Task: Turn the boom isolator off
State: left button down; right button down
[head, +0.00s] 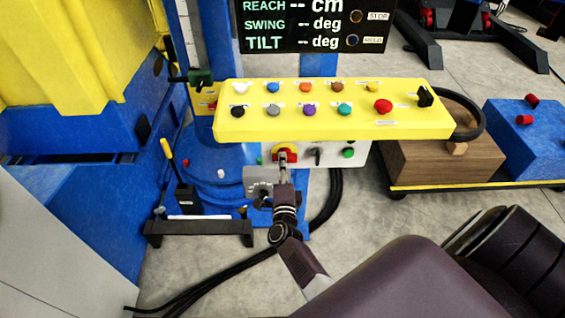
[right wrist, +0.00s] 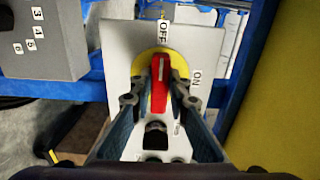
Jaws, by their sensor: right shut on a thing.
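The boom isolator is a red handle (right wrist: 159,84) on a yellow disc (right wrist: 145,68), set on a white panel (right wrist: 122,45). In the right wrist view the handle lies along the picture's vertical, its far end towards the OFF label (right wrist: 163,32); the ON label (right wrist: 197,78) is to the right. My right gripper (right wrist: 160,90) is shut on the red handle, one finger on each side. In the head view the isolator (head: 287,150) sits below the yellow console, with my right gripper (head: 283,168) in front, partly hiding it. My left gripper is not in view.
A yellow console (head: 232,125) with coloured buttons juts out above the panel. A black switch (head: 317,156) and a green button (head: 348,153) are right of the isolator. A grey box (head: 257,181) with a dial is below it. Black cables (head: 325,205) hang nearby.

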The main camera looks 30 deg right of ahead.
jog(key=shift+f, duration=0.1)
jog(key=c, duration=1.8)
grip_release()
jog(key=shift+c, duration=0.2)
